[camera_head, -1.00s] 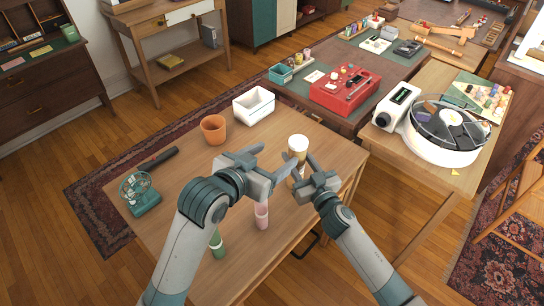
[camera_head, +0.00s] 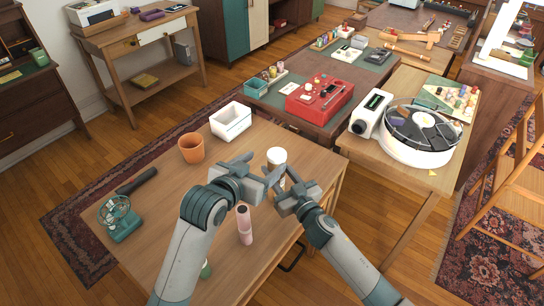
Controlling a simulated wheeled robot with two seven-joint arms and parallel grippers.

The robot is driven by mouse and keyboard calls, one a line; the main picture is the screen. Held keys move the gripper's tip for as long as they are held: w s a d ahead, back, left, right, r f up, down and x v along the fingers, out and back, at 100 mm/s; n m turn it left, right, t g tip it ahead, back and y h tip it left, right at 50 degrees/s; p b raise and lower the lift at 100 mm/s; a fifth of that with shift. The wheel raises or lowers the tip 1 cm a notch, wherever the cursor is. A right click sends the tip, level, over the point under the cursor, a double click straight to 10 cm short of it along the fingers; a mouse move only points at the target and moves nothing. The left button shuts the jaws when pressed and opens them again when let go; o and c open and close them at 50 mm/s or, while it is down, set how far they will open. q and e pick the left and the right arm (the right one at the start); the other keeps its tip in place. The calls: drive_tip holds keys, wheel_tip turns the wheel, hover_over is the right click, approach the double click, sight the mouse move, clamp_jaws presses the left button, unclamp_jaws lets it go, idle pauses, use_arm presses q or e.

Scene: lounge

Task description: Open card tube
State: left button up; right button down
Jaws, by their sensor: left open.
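The card tube (camera_head: 277,157), a cylinder with a white top and a brown band, stands on the wooden table near its far right edge. My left gripper (camera_head: 264,168) is open, with its fingers close to the left side of the tube. My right gripper (camera_head: 279,185) is at the tube's lower right, its fingers by the tube's lower part. The grippers hide much of the lower tube, and I cannot tell whether the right fingers press on it.
A pink bottle (camera_head: 244,226) and a partly hidden green one (camera_head: 207,269) stand nearer. An orange pot (camera_head: 191,148), white bin (camera_head: 231,122), dark bar (camera_head: 137,181) and teal fan-like device (camera_head: 119,220) are on the table. The table's left middle is clear.

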sight(273, 159)
use_arm(q)
drive_tip(key=x, duration=0.6)
drive_tip(key=shift+w+f, duration=0.15)
drive_tip(key=c, duration=1.3)
drive_tip(key=shift+r, duration=0.2)
drive_tip(key=shift+r, duration=0.5)
drive_tip(key=shift+r, duration=0.5)
